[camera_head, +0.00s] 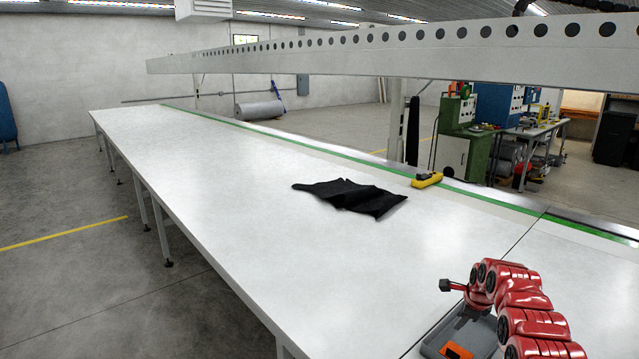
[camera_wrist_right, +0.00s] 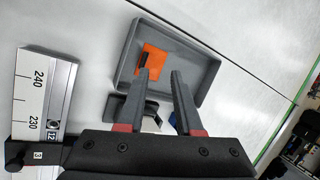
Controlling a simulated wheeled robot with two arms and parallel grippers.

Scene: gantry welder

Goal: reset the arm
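My right arm, with red joints, comes in at the lower right of the head view. It reaches over a grey tray (camera_head: 432,345) on the white table. In the wrist view my right gripper (camera_wrist_right: 160,73) is open, its two dark fingers apart with nothing held between the tips. The fingers point over the tray (camera_wrist_right: 208,72). In the head view the gripper is hard to make out beneath the arm. My left gripper and arm do not show.
An orange item (camera_head: 456,351) lies in the tray. A crumpled black cloth (camera_head: 352,196) and a yellow tool (camera_head: 427,180) lie farther along the long white table (camera_head: 215,170). A perforated gantry beam (camera_head: 400,55) spans above. A ruler (camera_wrist_right: 40,95) shows in the wrist view.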

